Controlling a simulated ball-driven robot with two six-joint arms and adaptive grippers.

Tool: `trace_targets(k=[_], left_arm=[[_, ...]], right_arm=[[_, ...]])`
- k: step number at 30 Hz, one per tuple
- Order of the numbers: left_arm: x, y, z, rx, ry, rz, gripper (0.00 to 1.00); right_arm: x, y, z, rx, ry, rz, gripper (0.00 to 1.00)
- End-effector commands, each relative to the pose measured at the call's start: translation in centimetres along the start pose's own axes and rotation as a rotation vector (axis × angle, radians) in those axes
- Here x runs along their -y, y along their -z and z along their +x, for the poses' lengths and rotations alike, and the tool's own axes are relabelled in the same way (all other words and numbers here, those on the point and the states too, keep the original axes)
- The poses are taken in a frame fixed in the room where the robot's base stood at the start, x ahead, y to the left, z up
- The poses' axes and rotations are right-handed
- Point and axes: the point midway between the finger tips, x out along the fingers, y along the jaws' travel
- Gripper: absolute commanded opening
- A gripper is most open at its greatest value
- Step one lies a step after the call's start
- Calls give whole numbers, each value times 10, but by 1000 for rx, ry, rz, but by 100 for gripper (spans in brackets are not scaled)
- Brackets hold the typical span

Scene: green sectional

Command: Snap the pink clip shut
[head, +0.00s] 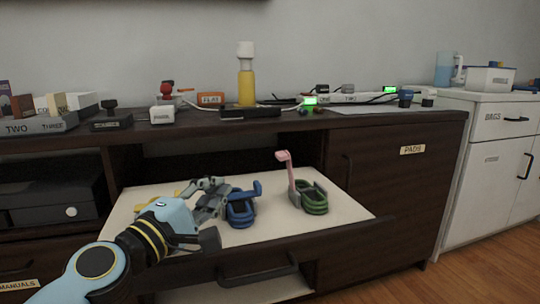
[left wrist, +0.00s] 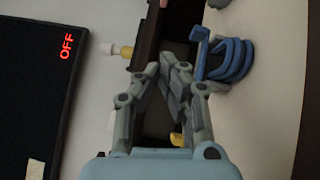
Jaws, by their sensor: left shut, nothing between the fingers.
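The pink clip (head: 288,172) stands up from a bundle of green coiled cable (head: 314,200) in the open drawer, right of centre in the head view. Its pink arm rises steeply, with a short bent top, and looks open. A blue clip (head: 254,191) stands with a blue coil (head: 241,212) to its left; this blue coil also shows in the left wrist view (left wrist: 232,60). My left gripper (head: 219,184) is shut and empty, beside the blue coil and apart from the pink clip. My right gripper is not in view.
The pale drawer floor (head: 345,208) is clear right of the green coil. A dark drawer front with a handle (head: 258,276) crosses below. The cabinet top (head: 380,115) above holds a yellow bottle (head: 246,88) and several small devices. Something yellow lies behind my left gripper.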

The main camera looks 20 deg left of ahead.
Motion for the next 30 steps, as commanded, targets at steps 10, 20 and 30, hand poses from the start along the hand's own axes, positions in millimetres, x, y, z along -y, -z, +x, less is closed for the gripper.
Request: trace_targets(k=[10, 20, 30], left_arm=[[-4, -1, 62, 1, -5, 0, 0], [-2, -18, 114, 1, -2, -5, 0], [-1, -29, 125, 1, 0, 0, 0]], right_arm=[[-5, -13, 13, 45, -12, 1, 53], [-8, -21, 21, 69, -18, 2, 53], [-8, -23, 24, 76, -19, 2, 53]])
